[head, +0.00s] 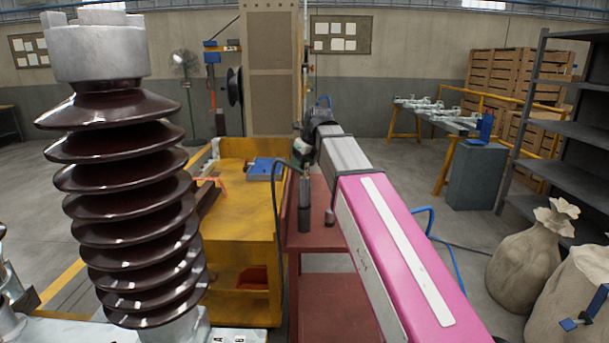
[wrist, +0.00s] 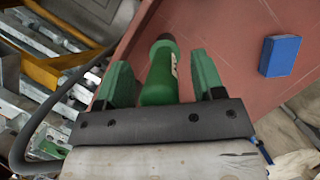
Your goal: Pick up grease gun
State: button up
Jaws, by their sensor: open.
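In the wrist view a green cylinder with a dark end and a pale label, which looks like the grease gun (wrist: 160,78), shows between the two green fingers of my gripper (wrist: 163,80). One finger is on each side of it. The jaws are open, and narrow gaps show beside the green body. Its near end is hidden behind the dark gripper plate. In the head view my gripper (head: 305,150) is over the red table (head: 320,265), small and partly hidden by my arm. The grease gun cannot be made out clearly there.
A dark upright cylinder (head: 304,208) stands at the red table's left side, near a dark hose. A blue box (wrist: 279,55) lies on the red surface, right of the fingers. A yellow cart (head: 245,250) is left of the table; a large brown insulator (head: 130,210) stands nearer.

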jog(key=shift+w+a+f, duration=0.1)
jog(key=shift+f, duration=0.2)
jog(key=c, duration=1.1)
jog(key=shift+r, duration=0.1)
notch_tip(320, 180, up, 9)
jog(key=shift+f, duration=0.1)
jog(key=shift+r, duration=0.6)
